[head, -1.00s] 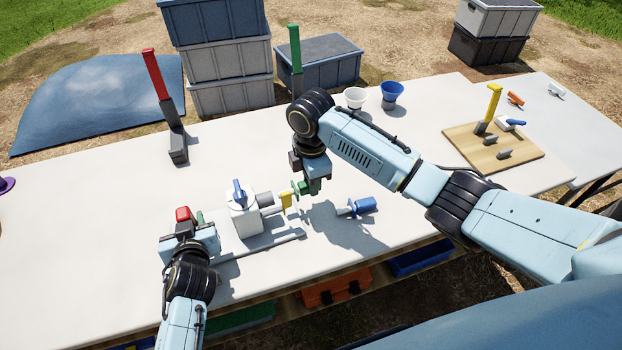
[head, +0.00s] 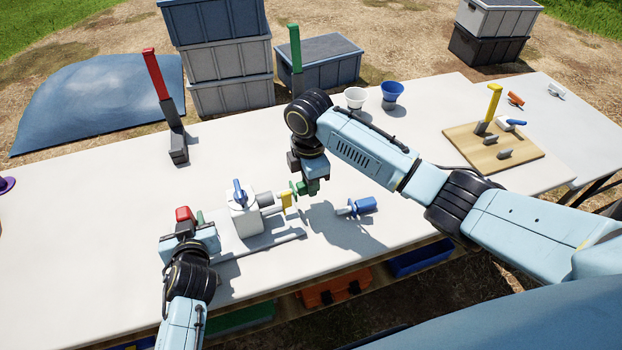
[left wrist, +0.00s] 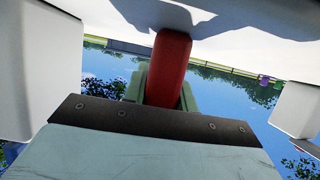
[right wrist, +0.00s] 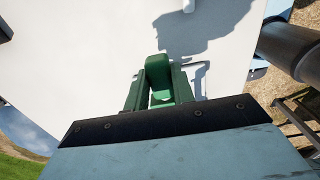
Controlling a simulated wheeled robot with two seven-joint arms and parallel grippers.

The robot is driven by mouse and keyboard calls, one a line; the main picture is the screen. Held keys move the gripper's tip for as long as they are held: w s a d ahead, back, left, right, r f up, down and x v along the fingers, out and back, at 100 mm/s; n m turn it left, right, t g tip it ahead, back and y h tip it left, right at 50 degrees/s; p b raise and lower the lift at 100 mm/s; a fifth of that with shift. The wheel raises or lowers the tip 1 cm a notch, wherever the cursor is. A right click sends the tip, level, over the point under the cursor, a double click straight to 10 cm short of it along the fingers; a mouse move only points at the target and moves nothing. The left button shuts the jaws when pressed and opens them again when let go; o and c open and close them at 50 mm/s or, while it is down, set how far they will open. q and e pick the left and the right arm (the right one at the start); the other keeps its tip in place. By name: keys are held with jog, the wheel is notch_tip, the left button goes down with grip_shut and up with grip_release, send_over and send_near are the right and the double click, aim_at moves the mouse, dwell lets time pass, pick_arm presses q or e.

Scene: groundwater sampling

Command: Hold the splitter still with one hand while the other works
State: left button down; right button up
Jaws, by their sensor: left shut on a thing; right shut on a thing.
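The splitter (head: 245,221), a white block with a blue lever (head: 238,190) on top and a yellow part (head: 286,202) at its right end, stands on the white table. My left gripper (head: 194,222) is at its left side, shut on a red piece (head: 184,213); the red piece also shows between the fingers in the left wrist view (left wrist: 171,62). My right gripper (head: 304,187) is just right of the yellow part, shut on a green piece (right wrist: 159,78). Whether the green piece touches the splitter cannot be told.
A blue fitting (head: 363,205) lies right of the splitter. A red-handled tool (head: 155,75) and a green-handled one (head: 295,48) stand behind. White (head: 355,97) and blue (head: 392,92) cups and a wooden board (head: 520,160) are farther right. The table's left is mostly clear.

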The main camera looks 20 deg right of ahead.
aim_at(292, 187)
jog(key=shift+a, duration=2.1)
jog(key=o, duration=1)
jog(key=shift+c, duration=0.2)
jog(key=shift+r, duration=0.15)
notch_tip(292, 187, up, 12)
pick_arm(q)
jog(key=c, duration=1)
grip_release()
jog(key=shift+c, duration=0.2)
